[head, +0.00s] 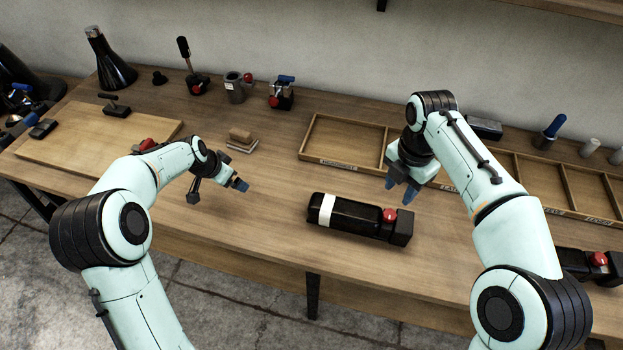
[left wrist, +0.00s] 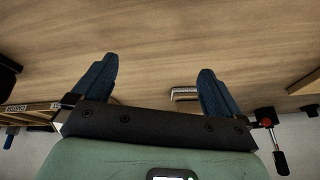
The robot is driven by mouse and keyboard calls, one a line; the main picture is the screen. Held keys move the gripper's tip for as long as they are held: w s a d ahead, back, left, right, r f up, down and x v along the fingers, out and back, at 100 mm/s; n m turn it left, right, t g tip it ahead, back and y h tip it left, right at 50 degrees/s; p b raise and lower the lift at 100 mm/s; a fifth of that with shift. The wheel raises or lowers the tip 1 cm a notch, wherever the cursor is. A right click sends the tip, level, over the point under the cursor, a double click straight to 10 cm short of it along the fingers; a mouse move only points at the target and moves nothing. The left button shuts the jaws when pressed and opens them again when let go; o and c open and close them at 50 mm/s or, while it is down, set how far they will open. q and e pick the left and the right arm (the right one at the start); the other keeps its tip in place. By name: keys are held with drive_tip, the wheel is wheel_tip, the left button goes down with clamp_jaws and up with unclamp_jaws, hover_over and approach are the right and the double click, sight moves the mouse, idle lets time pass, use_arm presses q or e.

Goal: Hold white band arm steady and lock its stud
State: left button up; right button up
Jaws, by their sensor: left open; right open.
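The black arm with a white band (head: 326,209) lies on the wooden workbench, in front of the tray. A red stud or knob (head: 390,215) sits near its right end, beside a black end block. My right gripper (head: 401,191) is open, pointing down just behind the red knob end, apart from it. My left gripper (head: 240,184) is open and empty above the bench, left of the white band. In the left wrist view the left gripper (left wrist: 156,90) shows two blue fingers spread apart, with bare bench beyond them.
A compartmented wooden tray (head: 343,163) stands behind the arm. A small block stack (head: 241,140) sits behind my left gripper. Another black piece with a red knob (head: 600,259) lies at the right. A wooden board (head: 85,143) is at the left. Bench between left gripper and arm is clear.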

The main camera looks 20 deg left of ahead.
sight(339, 213)
use_arm(q)
drive_tip(key=d+r+m+g, duration=0.1)
drive_tip(key=d+r+m, duration=0.1)
drive_tip(key=d, duration=0.6)
drive_tip(key=w+d+r+m+g, duration=0.1)
drive_tip(key=d+r+m, duration=0.1)
drive_tip(key=d+m, duration=0.3)
drive_tip(key=d+r+m+g+h, duration=0.1)
drive_tip(key=d+r+m+g, duration=0.1)
drive_tip(key=d, duration=0.9)
drive_tip(key=shift+w+d+r+m, duration=0.15)
drive_tip(key=shift+w+r+m, duration=0.2)
drive_tip(key=shift+m, duration=0.35)
drive_tip(key=s+d+r+m, duration=0.1)
drive_tip(key=d, duration=0.1)
drive_tip(key=d+r+m+y, duration=0.1)
drive_tip(key=d, duration=0.2)
drive_tip(key=s+d+r+m+g, duration=0.1)
drive_tip(key=d, duration=0.1)
drive_tip(key=shift+s+d+r+m, duration=0.25)
drive_tip(key=shift+s+r+m, duration=0.1)
drive_tip(key=shift+r+m, duration=0.05)
drive_tip(key=shift+d+f, duration=0.1)
drive_tip(key=shift+f, duration=0.05)
wheel_tip(339, 213, down, 13)
drive_tip(key=shift+r, duration=0.1)
drive_tip(key=c, duration=1.5)
